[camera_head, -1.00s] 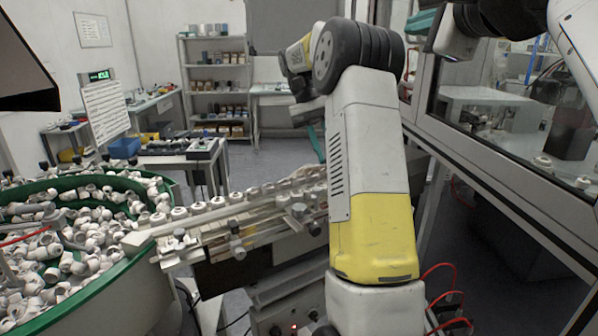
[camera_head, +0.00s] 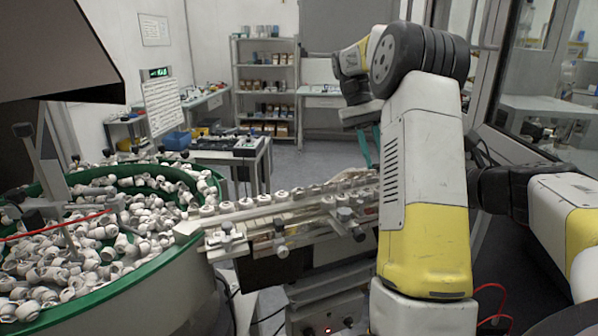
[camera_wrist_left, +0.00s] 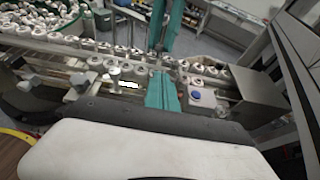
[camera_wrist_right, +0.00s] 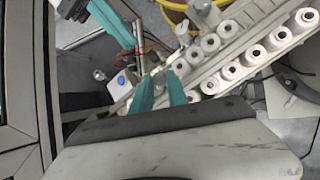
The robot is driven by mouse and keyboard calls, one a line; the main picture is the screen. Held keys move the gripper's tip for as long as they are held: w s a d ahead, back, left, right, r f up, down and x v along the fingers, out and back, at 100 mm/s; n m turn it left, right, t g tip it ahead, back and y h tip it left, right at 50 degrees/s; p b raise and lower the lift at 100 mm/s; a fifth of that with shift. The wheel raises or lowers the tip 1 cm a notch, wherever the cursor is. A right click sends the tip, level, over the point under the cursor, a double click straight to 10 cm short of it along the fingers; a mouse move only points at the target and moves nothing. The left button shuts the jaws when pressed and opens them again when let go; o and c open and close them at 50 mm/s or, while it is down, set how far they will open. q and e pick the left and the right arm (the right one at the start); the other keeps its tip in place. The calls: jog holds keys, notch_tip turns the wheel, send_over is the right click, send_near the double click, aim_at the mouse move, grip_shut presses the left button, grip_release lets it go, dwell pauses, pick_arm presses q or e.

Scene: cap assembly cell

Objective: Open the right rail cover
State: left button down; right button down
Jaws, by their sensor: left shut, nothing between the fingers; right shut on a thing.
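My right gripper (camera_head: 367,148) hangs at the far side of the cap rail (camera_head: 290,215). In the right wrist view its green fingers (camera_wrist_right: 160,78) are shut on a part at the rail's edge. This seems to be the right rail cover, mostly hidden by the fingers, so its shape and angle cannot be told. My left gripper (camera_wrist_left: 162,78) is shut and empty at the near side of the rail, beside a blue button (camera_wrist_left: 195,96). In the left wrist view the right gripper's fingers (camera_wrist_left: 170,22) stand opposite. In the head view the left gripper is hidden behind my large arm.
White caps (camera_wrist_right: 230,72) stand in rows along the rail. A green-rimmed bowl (camera_head: 150,285) full of caps is at the left. A grey box (camera_wrist_left: 256,92) stands at the rail's right end. A glazed enclosure (camera_head: 560,100) is at the right. Shelves (camera_head: 266,90) stand far behind.

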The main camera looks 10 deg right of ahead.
pick_arm(q)
jog(key=x, duration=0.5)
jog(key=shift+w, duration=0.2)
jog(key=shift+w+a+r, duration=0.2)
jog(key=shift+w+r, duration=0.25)
jog(key=shift+r, duration=0.25)
pick_arm(e)
jog(key=c, duration=1.3)
grip_release()
pick_arm(q)
jog(key=shift+s, duration=0.1)
pick_arm(e)
jog(key=shift+d, duration=0.1)
